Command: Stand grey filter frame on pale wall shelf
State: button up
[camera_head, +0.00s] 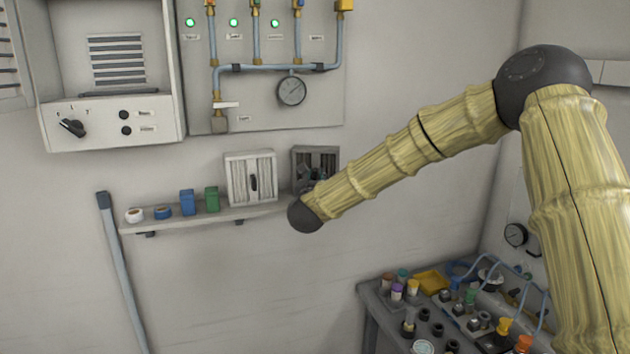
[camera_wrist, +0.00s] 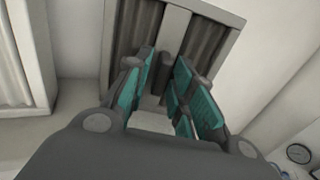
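The grey filter frame (camera_head: 328,155) is dark grey with pleated panels and a middle bar. In the head view it is upright at the right end of the pale wall shelf (camera_head: 255,212). My arm hides its lower part, so I cannot tell whether it touches the shelf. In the wrist view the frame (camera_wrist: 176,28) fills the top, slightly tilted in the picture. My gripper (camera_wrist: 167,62) is at the frame's front, its teal-padded fingers on either side of the middle bar. Whether they are closed on a handle there is unclear.
A white filter frame (camera_head: 238,179) stands on the shelf just left. Green (camera_head: 211,200) and blue (camera_head: 188,203) containers and two tape-like rolls sit farther left. A pipe panel with a gauge (camera_head: 291,91) hangs above. A cluttered bench (camera_head: 372,305) stands at lower right.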

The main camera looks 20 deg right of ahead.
jog(key=shift+r, duration=0.2)
jog(key=b+v, duration=0.4)
jog(key=v, duration=0.8)
jog(key=shift+b, duration=0.35)
jog(key=s+a+f+n+g+y, duration=0.2)
jog(key=f+n, duration=0.4)
jog(key=f, duration=0.7)
jog(key=s+a+f+n+g+y, duration=0.1)
jog(key=s+a+f+n+y, duration=0.1)
jog(key=f+n, duration=0.8)
jog(key=s+f+n+g+y, duration=0.1)
jog(key=s+f+n+g, duration=0.1)
jog(key=s+f, duration=0.5)
jog(key=s+f+n+g+y, duration=0.1)
jog(key=s+f+n, duration=0.2)
jog(key=f, duration=0.9)
jog(key=s+f+n+g+y, duration=0.1)
jog(key=s+f+n+g, duration=0.7)
jog(key=s+f, duration=0.95)
jog(key=s+d+f+n+g, duration=0.1)
jog(key=s+n, duration=0.4)
jog(key=s, duration=0.5)
jog(key=s+d+f+n+g, duration=0.1)
jog(key=s+d+f+n, duration=0.2)
jog(key=s, duration=0.8)
jog(key=d+n, duration=0.1)
jog(key=n, duration=0.1)
jog(key=shift+n+g+h, duration=0.3)
jog(key=shift+n+g, duration=0.1)
